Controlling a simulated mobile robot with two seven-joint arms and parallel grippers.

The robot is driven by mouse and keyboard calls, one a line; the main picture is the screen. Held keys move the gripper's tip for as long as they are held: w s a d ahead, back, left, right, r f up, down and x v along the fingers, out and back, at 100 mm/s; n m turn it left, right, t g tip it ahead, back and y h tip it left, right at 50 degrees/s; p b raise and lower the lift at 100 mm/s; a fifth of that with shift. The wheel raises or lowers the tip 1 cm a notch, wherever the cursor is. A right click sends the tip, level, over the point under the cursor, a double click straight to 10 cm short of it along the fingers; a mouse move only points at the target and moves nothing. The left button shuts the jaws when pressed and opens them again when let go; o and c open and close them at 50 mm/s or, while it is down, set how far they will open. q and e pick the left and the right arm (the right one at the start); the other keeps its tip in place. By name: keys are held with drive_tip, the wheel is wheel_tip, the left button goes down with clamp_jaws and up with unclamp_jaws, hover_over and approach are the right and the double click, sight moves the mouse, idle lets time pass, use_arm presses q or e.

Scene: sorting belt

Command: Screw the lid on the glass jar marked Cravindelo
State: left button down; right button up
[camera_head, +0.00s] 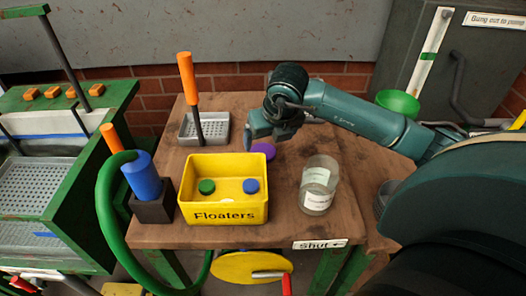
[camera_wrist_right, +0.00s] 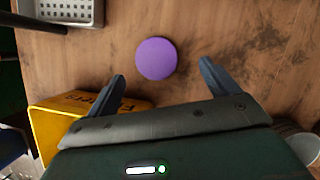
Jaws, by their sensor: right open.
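A purple round lid (camera_head: 264,150) lies flat on the wooden table behind the yellow bin; it shows whole in the right wrist view (camera_wrist_right: 156,58). A clear glass jar (camera_head: 318,185) stands upright to its right, with no lid visible on it. Its white label is too small to read surely. A bit of the jar's rim shows at the lower right of the wrist view (camera_wrist_right: 303,146). My right gripper (camera_head: 262,134) is open above the lid, its fingers (camera_wrist_right: 162,68) on either side of the lid in the wrist view, with nothing between them held. My left gripper is not in view.
A yellow bin (camera_head: 223,214) marked Floaters holds a green disc and a blue disc. A grey perforated tray (camera_head: 213,137) with an orange-handled rod stands behind it. A blue cylinder (camera_head: 139,176) in a dark block stands left. The table between lid and jar is clear.

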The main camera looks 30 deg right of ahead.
sight(264, 148)
drive_tip(key=x, duration=0.3)
drive_tip(key=shift+a+f, duration=0.4)
drive_tip(key=shift+f, duration=0.05)
drive_tip(key=shift+w+f, duration=0.35)
drive_tip(key=shift+f, duration=0.2)
drive_tip(key=c, duration=1.1)
